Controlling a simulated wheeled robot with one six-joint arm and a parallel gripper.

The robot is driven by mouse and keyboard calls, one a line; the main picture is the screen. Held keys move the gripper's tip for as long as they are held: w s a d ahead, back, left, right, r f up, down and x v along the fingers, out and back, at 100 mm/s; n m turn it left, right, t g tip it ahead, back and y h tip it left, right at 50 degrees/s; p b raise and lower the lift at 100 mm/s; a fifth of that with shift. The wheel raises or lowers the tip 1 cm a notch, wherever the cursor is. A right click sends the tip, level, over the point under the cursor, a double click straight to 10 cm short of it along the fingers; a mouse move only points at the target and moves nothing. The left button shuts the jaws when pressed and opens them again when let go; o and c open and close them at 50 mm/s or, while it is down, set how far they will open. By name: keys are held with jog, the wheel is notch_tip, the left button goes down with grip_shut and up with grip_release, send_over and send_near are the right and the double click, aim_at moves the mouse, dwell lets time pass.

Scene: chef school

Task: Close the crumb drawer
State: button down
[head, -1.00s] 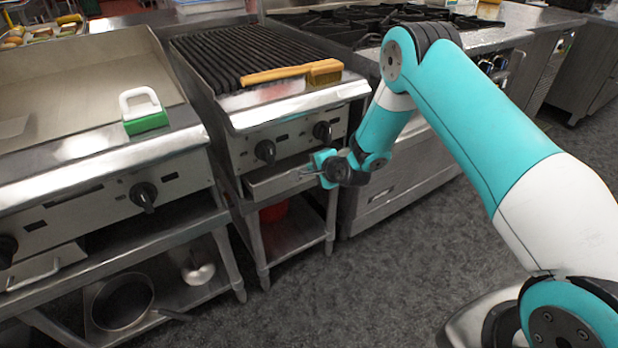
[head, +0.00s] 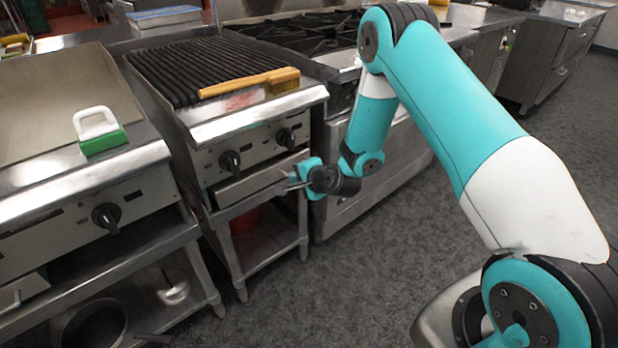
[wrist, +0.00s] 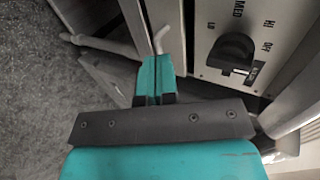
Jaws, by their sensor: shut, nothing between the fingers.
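The crumb drawer (head: 250,182) is the low metal front under the two knobs of the charbroiler. It seems to stand out a little from the panel above; how far is hard to tell. My gripper (head: 290,184) is at the right part of the drawer front, with its fingers pointing left. In the wrist view the teal fingers (wrist: 155,78) are together with nothing between them. A grey metal panel, probably the drawer (wrist: 112,78), shows beyond and left of them, partly hidden by the gripper. I cannot tell whether the fingers touch it.
A knob (wrist: 232,52) is close to the right of the fingers. A yellow-handled brush (head: 250,84) lies on the grill. A green-and-white scrubber (head: 100,132) sits on the griddle to the left. A red container (head: 245,220) stands on the shelf below. Floor is clear in front.

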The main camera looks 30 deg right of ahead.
jog(key=c, duration=1.8)
grip_release()
jog(key=v, duration=0.4)
jog(key=shift+a, duration=0.15)
jog(key=o, duration=0.4)
jog(key=shift+s+b, duration=0.2)
jog(key=shift+b, duration=0.15)
jog(key=shift+c, duration=0.2)
jog(key=shift+o, duration=1.3)
jog(key=shift+d+f+b, duration=0.3)
jog(key=shift+f+b, duration=0.05)
jog(key=shift+b, duration=0.35)
jog(key=s+d+f+t+y+b, duration=0.15)
jog(key=d+f+t+b, duration=0.45)
jog(key=b, duration=1.7)
jog(key=w, duration=0.5)
jog(key=w+a+f+g+b, duration=0.1)
jog(key=w, duration=0.4)
jog(key=w+a+g, duration=0.1)
jog(key=w, duration=0.4)
jog(key=shift+w+a+f+h, duration=0.15)
jog(key=shift+w+f+h, duration=0.15)
jog(key=shift+h, duration=0.05)
grip_shut()
